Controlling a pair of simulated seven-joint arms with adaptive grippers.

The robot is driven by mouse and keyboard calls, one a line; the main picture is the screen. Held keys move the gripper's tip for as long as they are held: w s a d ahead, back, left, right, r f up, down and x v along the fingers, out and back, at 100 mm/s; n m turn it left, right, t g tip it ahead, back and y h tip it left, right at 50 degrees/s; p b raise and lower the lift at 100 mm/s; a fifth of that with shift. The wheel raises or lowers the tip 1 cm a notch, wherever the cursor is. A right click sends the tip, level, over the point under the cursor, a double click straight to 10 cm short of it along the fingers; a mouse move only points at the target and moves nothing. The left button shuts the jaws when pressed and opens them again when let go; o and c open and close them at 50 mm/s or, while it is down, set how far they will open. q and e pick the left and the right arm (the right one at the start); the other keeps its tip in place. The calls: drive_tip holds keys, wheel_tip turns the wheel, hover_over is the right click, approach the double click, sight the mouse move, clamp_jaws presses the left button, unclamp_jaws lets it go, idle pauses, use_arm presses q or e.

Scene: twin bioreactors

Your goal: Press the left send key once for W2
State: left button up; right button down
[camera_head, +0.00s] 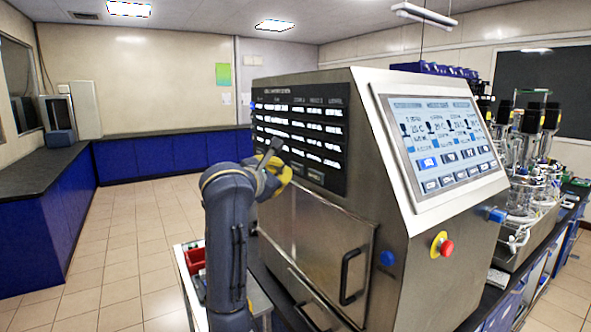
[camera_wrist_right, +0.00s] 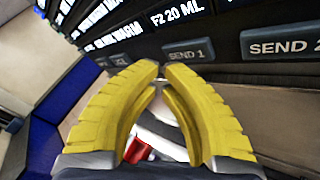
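The black order panel (camera_head: 318,125) with rows of white text is on the left face of the steel cabinet. In the right wrist view, a grey key marked SEND 1 (camera_wrist_right: 188,54) lies just beyond the fingertips, with a SEND 2 key (camera_wrist_right: 285,46) to its right. My right gripper (camera_wrist_right: 160,68) has yellow fingers whose tips meet, with nothing held between them. In the head view, the right gripper (camera_head: 275,172) is at the panel's lower left edge and hides part of it. I cannot tell whether the tips touch the panel. No W2 label is readable. My left gripper is out of view.
A sloped touchscreen (camera_head: 440,140) and a red stop button (camera_head: 446,247) are on the cabinet's front. A black door handle (camera_head: 352,277) sticks out below the panel. A red bin (camera_head: 195,260) stands low beside my right arm. Glass reactors (camera_head: 520,170) stand at right.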

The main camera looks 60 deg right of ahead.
drive_tip(key=shift+d, duration=0.15)
idle(0.6)
drive_tip(key=shift+s+d, duration=0.15)
drive_tip(key=shift+d, duration=0.1)
drive_tip(key=shift+s+d, duration=0.15)
drive_tip(key=shift+d, duration=0.25)
idle(0.9)
drive_tip(key=shift+a, duration=0.1)
drive_tip(key=shift+w+a, duration=0.3)
drive_tip(key=shift+a, duration=0.4)
idle(0.3)
drive_tip(key=shift+w+a, duration=0.3)
drive_tip(key=shift+a, duration=0.5)
drive_tip(key=shift+w+a, duration=0.35)
drive_tip(key=shift+a, duration=0.4)
drive_tip(key=shift+w+a, duration=0.3)
drive_tip(key=shift+a, duration=0.5)
